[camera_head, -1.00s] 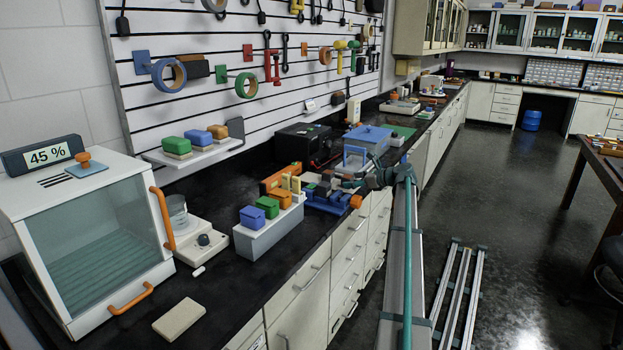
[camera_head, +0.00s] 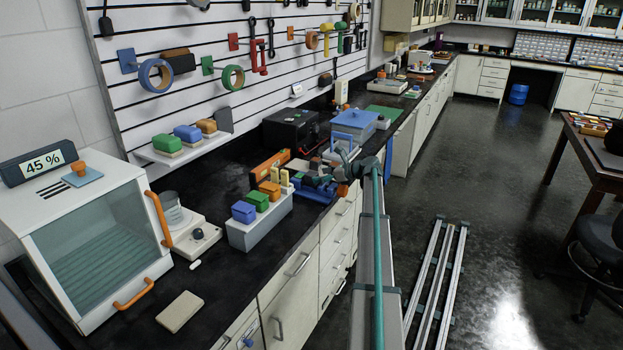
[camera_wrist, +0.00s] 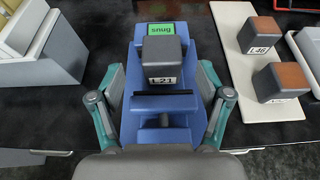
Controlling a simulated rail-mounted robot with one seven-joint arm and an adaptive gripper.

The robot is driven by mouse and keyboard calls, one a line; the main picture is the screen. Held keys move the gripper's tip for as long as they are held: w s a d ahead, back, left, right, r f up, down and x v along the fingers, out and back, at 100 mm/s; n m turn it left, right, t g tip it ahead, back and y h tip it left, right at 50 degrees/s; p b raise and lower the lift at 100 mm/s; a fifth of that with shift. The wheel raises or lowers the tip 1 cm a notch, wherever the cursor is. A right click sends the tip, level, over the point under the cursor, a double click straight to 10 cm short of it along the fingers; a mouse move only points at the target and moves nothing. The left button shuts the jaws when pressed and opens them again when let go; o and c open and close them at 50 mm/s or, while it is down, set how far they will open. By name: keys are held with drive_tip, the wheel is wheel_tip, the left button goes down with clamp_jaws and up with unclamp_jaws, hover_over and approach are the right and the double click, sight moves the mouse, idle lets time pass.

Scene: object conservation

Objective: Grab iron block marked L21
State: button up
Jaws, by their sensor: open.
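The iron block marked L21 (camera_wrist: 163,58) is a dark grey cube with a white label on its near face. In the wrist view it sits on a blue vise-like fixture (camera_wrist: 140,103), behind a raised blue jaw. A green tag is behind the block. My gripper (camera_wrist: 160,100) is open, its two teal-and-grey fingers on either side of the fixture, apart from the block. In the head view my gripper (camera_head: 318,181) is small, over the blue fixture (camera_head: 312,192) on the bench; the block cannot be told clearly there.
In the wrist view, two brown-topped cubes (camera_wrist: 281,82), one marked L46, sit on a white board (camera_wrist: 240,100) at right. A grey box (camera_wrist: 40,50) is at left. In the head view, a grey stand (camera_head: 258,225) with coloured blocks is left of the fixture, and a blue-lidded box (camera_head: 355,124) is behind.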

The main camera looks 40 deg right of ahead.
sight(317, 175)
drive_tip(key=p+x, duration=0.2)
drive_tip(key=x, duration=0.2)
drive_tip(key=shift+w, duration=0.35)
drive_tip(key=shift+w+a+f, duration=0.1)
drive_tip(key=shift+w+f, duration=0.05)
drive_tip(key=shift+w, duration=0.05)
clamp_jaws()
